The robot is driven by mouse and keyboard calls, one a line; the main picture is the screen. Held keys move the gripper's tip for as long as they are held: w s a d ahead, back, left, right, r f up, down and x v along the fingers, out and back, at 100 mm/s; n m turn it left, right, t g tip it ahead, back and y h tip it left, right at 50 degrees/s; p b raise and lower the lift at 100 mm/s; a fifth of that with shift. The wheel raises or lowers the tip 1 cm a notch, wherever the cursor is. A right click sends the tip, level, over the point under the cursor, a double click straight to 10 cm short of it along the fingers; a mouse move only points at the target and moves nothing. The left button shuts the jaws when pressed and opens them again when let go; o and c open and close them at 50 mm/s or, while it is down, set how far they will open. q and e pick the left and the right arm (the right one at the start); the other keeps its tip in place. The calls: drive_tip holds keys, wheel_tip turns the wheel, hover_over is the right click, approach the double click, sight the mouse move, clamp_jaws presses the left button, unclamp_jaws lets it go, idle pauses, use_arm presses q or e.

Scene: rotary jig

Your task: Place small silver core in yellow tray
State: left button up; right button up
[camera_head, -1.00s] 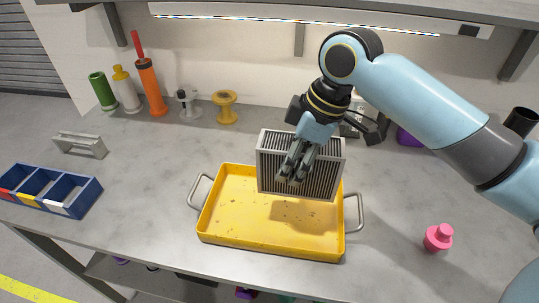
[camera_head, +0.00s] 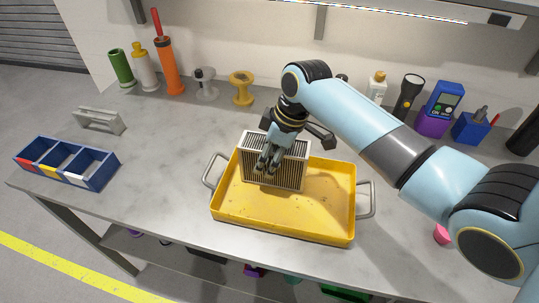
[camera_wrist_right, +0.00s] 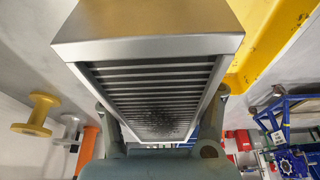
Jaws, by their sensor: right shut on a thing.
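The small silver core (camera_head: 289,171), a finned block with a pale metal frame, is upright at the back left of the yellow tray (camera_head: 290,224). My right gripper (camera_head: 268,165) is shut on it from the front and above. In the right wrist view the core (camera_wrist_right: 150,85) fills the middle, between the fingers (camera_wrist_right: 165,140), with a yellow edge (camera_wrist_right: 265,45) beside it. The core's lower edge overlaps the tray's inside; I cannot tell whether it touches the tray floor. My left gripper is not in view.
A blue bin (camera_head: 66,165) with compartments and a grey bracket (camera_head: 99,120) are at left. Bottles and a yellow spool (camera_head: 242,89) line the back. A flashlight (camera_head: 408,96) and blue device (camera_head: 442,106) stand at back right. A pink object (camera_head: 442,234) is right of the tray.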

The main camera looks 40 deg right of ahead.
drive_tip(key=shift+f, duration=0.1)
drive_tip(key=o, duration=1.5)
drive_tip(key=v, duration=1.2)
